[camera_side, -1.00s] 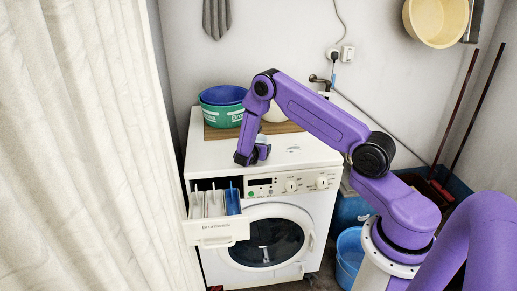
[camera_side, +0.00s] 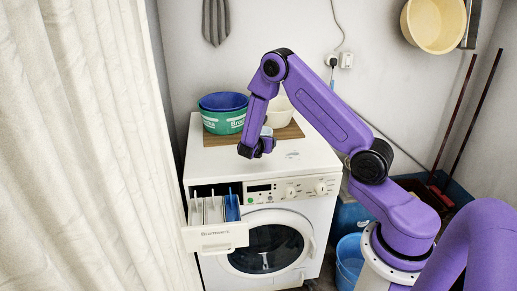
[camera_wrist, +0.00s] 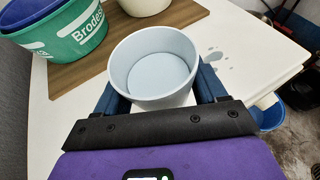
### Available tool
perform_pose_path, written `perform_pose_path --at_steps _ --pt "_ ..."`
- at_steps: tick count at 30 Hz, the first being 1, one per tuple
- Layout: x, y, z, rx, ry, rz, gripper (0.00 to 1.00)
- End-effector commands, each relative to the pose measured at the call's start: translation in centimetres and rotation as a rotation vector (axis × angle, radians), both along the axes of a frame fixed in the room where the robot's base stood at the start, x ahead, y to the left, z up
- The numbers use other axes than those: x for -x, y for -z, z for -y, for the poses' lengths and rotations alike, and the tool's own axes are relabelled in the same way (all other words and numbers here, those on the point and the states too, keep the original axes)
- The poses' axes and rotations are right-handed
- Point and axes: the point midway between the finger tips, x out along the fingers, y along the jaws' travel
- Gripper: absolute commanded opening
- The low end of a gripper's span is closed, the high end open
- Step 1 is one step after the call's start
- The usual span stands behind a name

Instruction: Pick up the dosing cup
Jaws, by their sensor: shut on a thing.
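The dosing cup (camera_wrist: 153,70) is a round, pale blue-grey cup, open side up, and looks empty. It fills the middle of the wrist view. My gripper (camera_wrist: 158,92) is shut on it, with one dark blue finger on each side of its wall. In the side view my gripper (camera_side: 257,149) is over the white top of the washing machine (camera_side: 220,158). There the cup (camera_side: 267,131) is mostly hidden behind the wrist and fingers.
A wooden board (camera_side: 290,131) at the back carries a green tub (camera_side: 222,121) with a blue basin in it, and a cream bowl (camera_side: 281,113). The detergent drawer (camera_side: 215,237) is pulled out at the front left. The machine top's left front is clear.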

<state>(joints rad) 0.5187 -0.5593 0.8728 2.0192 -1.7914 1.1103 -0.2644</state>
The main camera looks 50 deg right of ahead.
Motion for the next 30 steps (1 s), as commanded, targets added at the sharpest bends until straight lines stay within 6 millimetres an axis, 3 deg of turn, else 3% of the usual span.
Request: perform_pose_path --at_steps 3,12,18,23,30 --pt "1.8 -2.1 -0.8 0.0 -0.001 0.001 0.39" --pt "6.9 -4.4 -3.1 0.0 -0.002 0.001 0.39" --pt "8.8 -5.2 -3.9 0.0 -0.002 0.001 0.39" --pt "8.4 -5.1 -4.9 0.003 -0.002 0.002 0.39" --pt "3.6 -2.3 -9.7 0.013 -0.005 0.008 0.39"
